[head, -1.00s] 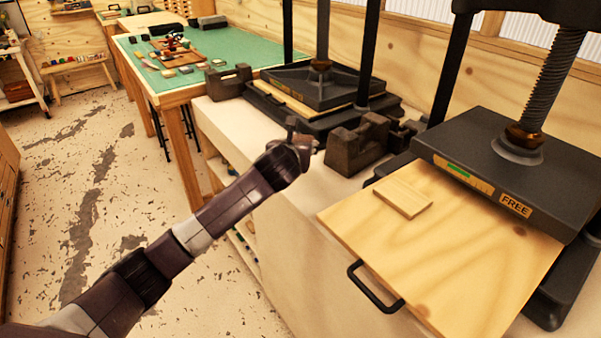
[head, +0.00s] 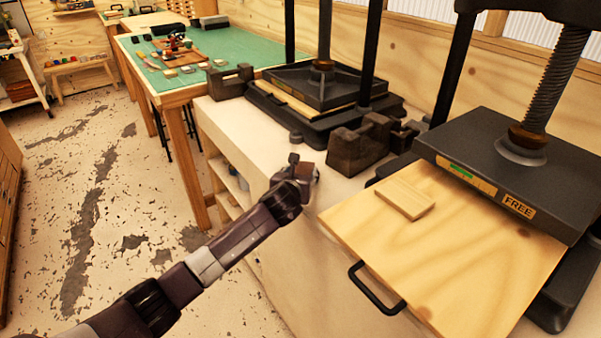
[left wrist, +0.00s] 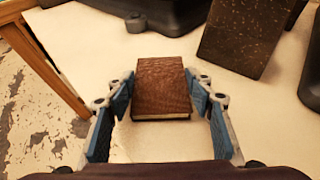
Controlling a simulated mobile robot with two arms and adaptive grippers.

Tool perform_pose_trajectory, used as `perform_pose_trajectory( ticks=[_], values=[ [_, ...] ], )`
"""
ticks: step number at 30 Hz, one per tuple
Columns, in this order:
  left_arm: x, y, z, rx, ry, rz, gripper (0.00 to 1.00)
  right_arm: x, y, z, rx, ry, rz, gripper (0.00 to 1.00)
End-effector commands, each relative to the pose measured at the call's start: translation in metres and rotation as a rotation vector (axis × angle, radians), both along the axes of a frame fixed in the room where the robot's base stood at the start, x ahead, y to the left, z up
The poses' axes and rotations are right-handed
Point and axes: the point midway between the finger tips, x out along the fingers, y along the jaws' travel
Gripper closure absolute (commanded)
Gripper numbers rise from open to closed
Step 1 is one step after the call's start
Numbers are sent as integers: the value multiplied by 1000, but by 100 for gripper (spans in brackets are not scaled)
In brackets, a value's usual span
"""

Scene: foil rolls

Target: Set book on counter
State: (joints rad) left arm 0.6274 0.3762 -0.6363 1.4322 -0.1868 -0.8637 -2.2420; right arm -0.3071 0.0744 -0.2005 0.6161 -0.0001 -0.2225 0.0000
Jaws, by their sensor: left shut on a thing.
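A small brown book (left wrist: 163,88) with pale page edges shows in the left wrist view. It sits between the blue-padded fingers of my left gripper (left wrist: 163,100), which is shut on it. In the head view, the book (head: 306,170) is a small brown patch at the end of my left gripper (head: 303,172), mostly hidden by it. The gripper is over the front part of the pale counter (head: 238,120). I cannot tell whether the book touches the counter top. My right gripper is not in view.
A dark press (head: 318,85) stands behind, with dark brown blocks (head: 357,150) near it. To the right, a wooden board with a handle (head: 376,288) lies under a press plate marked FREE (head: 500,165). A green-topped table (head: 250,48) is at the back.

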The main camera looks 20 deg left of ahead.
Motion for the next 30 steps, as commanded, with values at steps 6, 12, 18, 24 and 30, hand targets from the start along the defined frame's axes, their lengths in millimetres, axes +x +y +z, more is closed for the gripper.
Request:
perform_pose_trajectory(
  ticks=[6,12,18,24,30],
  values=[
    [0,0,-1,1,1,1,34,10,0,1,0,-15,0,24],
    [0,0,0,0,0,1,34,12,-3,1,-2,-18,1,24],
    [-6,0,3,1,1,1,34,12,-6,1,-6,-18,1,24],
    [-30,-4,13,1,0,-1,34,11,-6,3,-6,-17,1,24],
    [-58,-7,26,1,0,-2,34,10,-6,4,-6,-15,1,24]
  ],
)
